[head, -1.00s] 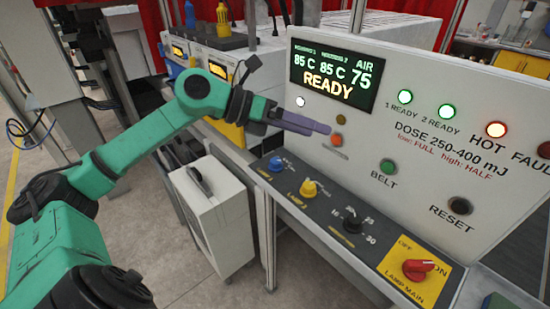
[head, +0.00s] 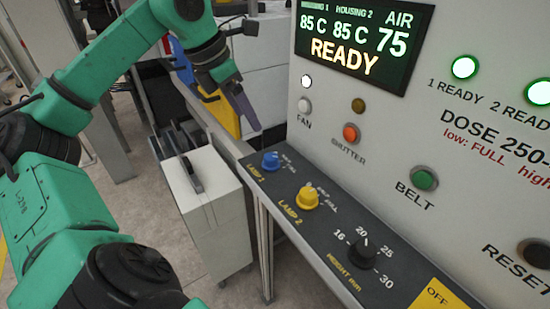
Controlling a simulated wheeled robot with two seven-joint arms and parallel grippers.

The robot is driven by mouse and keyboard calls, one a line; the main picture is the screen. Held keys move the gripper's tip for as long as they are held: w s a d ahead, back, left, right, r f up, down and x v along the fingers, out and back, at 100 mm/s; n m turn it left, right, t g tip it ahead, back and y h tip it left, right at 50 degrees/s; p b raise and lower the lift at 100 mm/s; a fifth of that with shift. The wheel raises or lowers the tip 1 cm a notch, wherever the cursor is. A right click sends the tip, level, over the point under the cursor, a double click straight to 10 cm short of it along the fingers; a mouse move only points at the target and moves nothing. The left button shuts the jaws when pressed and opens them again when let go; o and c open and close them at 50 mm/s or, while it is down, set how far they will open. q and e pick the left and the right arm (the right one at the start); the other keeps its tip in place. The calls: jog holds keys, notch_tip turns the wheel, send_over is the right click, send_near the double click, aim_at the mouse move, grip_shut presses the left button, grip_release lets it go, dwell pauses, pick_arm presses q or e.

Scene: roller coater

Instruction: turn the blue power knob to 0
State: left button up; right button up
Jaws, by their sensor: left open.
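The blue power knob (head: 271,161) sits at the far left end of the dark sloped control strip, above the label LAMP 1. Its pointer setting is too small to read. My left gripper (head: 248,122) is open and empty, its grey fingers pointing down, above and a little left of the blue knob, apart from it. My right gripper is not in view.
A yellow knob (head: 307,197) for LAMP 2 and a black height knob (head: 362,252) follow along the strip. The white panel (head: 335,195) behind carries a display (head: 362,45), an orange shutter button (head: 351,133) and a green belt button (head: 424,179). A white cabinet (head: 205,205) stands below left.

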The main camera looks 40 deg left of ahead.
aim_at(271, 156)
pick_arm(q)
jog(key=b+x, duration=0.1)
jog(key=x, duration=1.3)
jog(key=shift+w+d+f, duration=0.15)
jog(key=shift+w+f, duration=0.05)
grip_shut()
